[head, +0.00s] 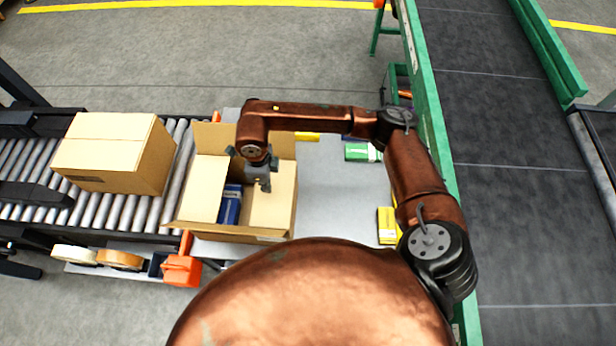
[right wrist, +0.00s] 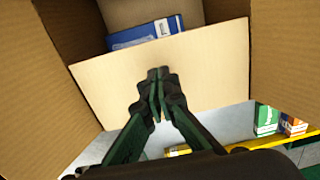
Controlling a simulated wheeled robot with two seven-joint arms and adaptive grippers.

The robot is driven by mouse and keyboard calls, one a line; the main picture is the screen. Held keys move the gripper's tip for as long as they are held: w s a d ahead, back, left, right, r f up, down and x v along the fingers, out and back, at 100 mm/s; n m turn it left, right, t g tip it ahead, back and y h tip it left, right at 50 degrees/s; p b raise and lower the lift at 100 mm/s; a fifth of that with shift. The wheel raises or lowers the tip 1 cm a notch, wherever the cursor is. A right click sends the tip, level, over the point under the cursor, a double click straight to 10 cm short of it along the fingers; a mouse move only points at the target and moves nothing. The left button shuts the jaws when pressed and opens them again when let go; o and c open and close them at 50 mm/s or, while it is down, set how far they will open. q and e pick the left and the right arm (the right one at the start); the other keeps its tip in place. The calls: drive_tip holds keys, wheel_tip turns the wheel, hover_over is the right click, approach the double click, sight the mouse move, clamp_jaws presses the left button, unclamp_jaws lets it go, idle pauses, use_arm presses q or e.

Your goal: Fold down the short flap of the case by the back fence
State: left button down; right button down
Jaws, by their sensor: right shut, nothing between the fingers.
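The open cardboard case (head: 265,233) stands on the grey table, with a blue box (head: 230,205) inside. Its left flap (head: 203,190) lies pale and slanted, and a brown flap (head: 213,138) stands up at the far side. My right gripper (head: 264,183) is over the right part of the case, shut and empty. In the right wrist view, the closed fingertips (right wrist: 158,74) overlap a pale flap (right wrist: 205,70); whether they touch it is unclear. The blue box (right wrist: 145,35) shows beyond that flap, between brown cardboard sides. My left gripper is out of view.
A closed carton (head: 110,155) sits on the roller conveyor (head: 140,212) at left. Green (head: 360,152) and yellow (head: 387,225) boxes lie on the table (head: 340,195) at right, before a green rail (head: 432,110). Tape rolls (head: 120,259) sit at front left.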

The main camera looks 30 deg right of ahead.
wheel_tip(320, 180, up, 9)
drive_tip(key=p, duration=0.5)
idle(0.4)
idle(0.8)
